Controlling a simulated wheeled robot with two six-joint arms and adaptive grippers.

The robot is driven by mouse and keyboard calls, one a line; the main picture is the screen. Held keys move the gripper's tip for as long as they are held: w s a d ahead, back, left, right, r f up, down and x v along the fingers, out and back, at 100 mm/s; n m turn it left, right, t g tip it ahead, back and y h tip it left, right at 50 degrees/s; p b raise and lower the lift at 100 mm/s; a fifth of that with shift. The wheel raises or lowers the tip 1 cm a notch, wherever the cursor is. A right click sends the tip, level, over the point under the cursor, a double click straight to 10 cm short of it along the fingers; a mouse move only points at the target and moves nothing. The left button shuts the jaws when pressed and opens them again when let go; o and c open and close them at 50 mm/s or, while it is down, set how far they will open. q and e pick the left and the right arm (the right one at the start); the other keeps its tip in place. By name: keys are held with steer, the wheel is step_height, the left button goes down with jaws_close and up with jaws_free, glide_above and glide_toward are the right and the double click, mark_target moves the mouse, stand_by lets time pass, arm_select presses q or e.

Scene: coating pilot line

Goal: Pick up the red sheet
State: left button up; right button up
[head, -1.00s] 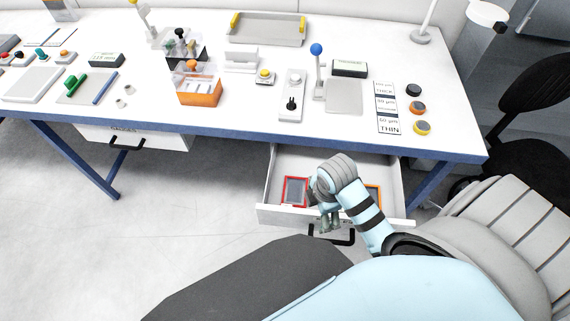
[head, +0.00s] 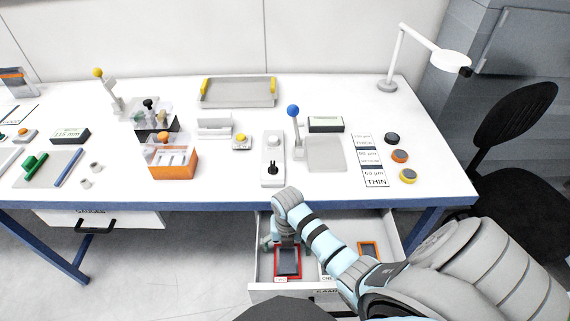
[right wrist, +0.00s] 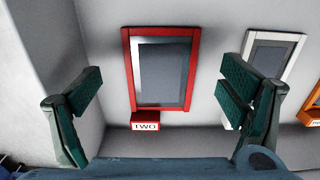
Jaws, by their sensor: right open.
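The red sheet (right wrist: 125,62), a red frame around a dark grey panel, lies flat in the open drawer (head: 392,240). In the right wrist view it has a label reading TWO (right wrist: 146,126) at its near edge. It also shows in the head view (head: 276,264), just in front of my right gripper. My right gripper (right wrist: 166,92) is open and empty, its green-padded fingers on either side of the red sheet and apart from it. In the head view my right gripper (head: 275,243) is down inside the drawer. My left gripper is out of view.
A white-framed sheet (right wrist: 247,48) lies right of the red one, near my right finger. An orange-framed sheet (head: 369,249) lies farther right. Drawer walls and the blue table edge (head: 225,206) bound the space. A second drawer (head: 110,219) at left is slightly open.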

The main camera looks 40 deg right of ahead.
mark_target(287, 262)
step_height(287, 262, down, 2)
steer(key=shift+w+f, duration=0.1)
steer(key=shift+f, duration=0.1)
steer(key=shift+r, duration=0.15)
steer(key=shift+s, duration=0.2)
steer(key=shift+f, duration=0.2)
steer(key=shift+c, duration=0.6)
steer(key=c, duration=1.3)
steer(key=shift+c, duration=0.2)
